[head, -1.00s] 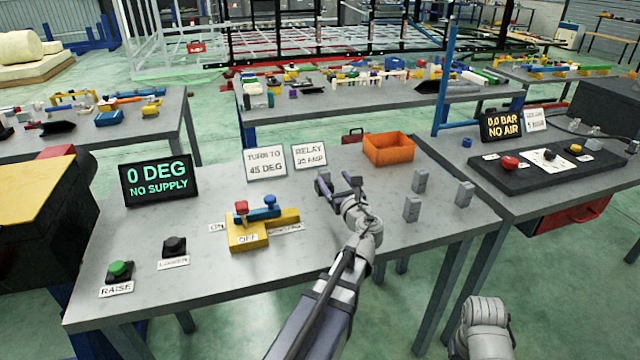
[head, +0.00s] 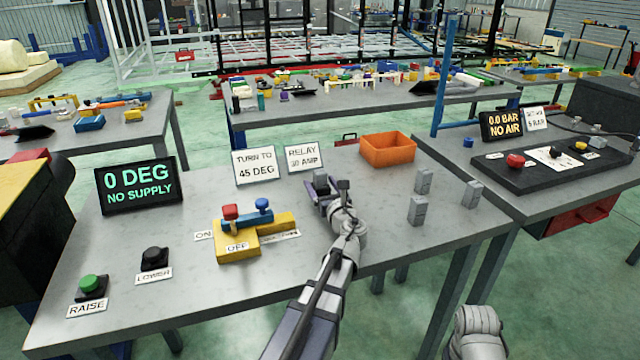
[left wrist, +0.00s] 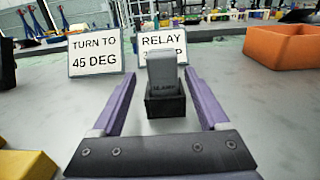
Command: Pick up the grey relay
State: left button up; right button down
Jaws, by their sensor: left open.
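A grey relay (left wrist: 162,68) stands upright in a small black socket (left wrist: 165,106), just in front of the RELAY sign, in the left wrist view. My left gripper (left wrist: 158,78) is open, with one purple finger on each side of the relay and a gap showing on both sides. In the head view my left gripper (head: 327,184) is at the middle of the table, and its fingers largely hide the relay. Three other grey blocks (head: 423,181) stand on the table to the right.
An orange bin (head: 388,150) stands behind and right of the gripper. A TURN TO 45 DEG sign (head: 255,164) and a RELAY sign (head: 303,157) stand behind it. A yellow base (head: 236,248) with red and blue handles lies to the left. The tabletop between gripper and blocks is clear.

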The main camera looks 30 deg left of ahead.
pick_arm(q)
jog(key=shift+w+x, duration=0.2)
jog(key=shift+x, duration=2.45)
jog(key=shift+d, duration=0.2)
grip_shut()
